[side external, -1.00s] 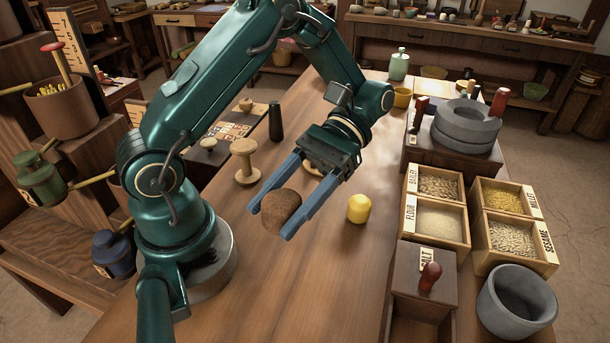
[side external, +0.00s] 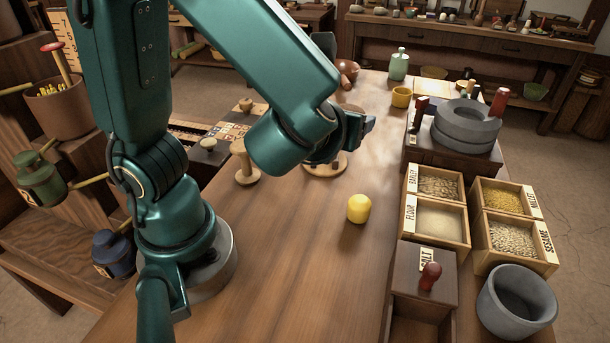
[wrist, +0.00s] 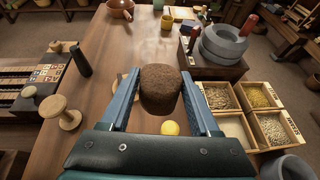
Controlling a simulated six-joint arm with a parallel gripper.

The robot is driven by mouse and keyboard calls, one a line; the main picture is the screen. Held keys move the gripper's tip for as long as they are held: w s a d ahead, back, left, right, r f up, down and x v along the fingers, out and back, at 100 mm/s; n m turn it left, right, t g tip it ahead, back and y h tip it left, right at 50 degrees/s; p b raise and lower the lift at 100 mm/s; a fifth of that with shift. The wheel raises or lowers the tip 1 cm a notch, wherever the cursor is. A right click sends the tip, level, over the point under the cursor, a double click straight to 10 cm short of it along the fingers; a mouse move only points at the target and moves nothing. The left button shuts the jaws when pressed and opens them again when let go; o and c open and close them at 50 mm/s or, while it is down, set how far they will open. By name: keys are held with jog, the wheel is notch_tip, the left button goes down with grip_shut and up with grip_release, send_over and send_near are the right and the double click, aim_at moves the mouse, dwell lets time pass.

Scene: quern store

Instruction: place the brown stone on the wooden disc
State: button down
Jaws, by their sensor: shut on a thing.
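The brown stone (wrist: 160,88) is rough and rounded. In the wrist view my gripper (wrist: 159,80) is shut on it, with one blue finger on each side, and holds it above the table. A pale wooden round piece (side external: 326,171), which looks like the wooden disc, lies on the table below my gripper, partly covered by my arm. In the wrist view the stone and fingers hide most of that spot.
A wooden spool (side external: 244,166) stands to the left. Grain boxes (side external: 468,245), a grey quern (side external: 466,128) and a stone mortar (side external: 517,300) line the right side. A yellow cup (side external: 402,97) and green bottle (side external: 399,64) stand farther back.

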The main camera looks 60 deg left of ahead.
jog(key=w+a+r+m+t+h, duration=0.1)
jog(key=w+a+r+m+h, duration=0.1)
jog(key=w+a+r, duration=0.15)
jog(key=s+a+f+n+g+y, duration=0.2)
jog(key=s+a+n+g+y, duration=0.3)
jog(key=a, duration=0.4)
jog(key=s+a+f+n+g+y, duration=0.2)
jog(key=a+n+g, duration=0.45)
jog(key=a, duration=0.25)
jog(key=shift+n, duration=0.35)
jog(key=shift+w+d+f, duration=1.15)
jog(key=shift+w+f, duration=0.35)
jog(key=shift+f, duration=0.35)
jog(key=shift+w+d+f, duration=1.2)
jog(key=shift+w+f, duration=0.3)
jog(key=shift+f, duration=0.35)
jog(key=shift+w+d+f, duration=1.15)
jog(key=shift+w+f, duration=0.35)
jog(key=shift+f, duration=0.35)
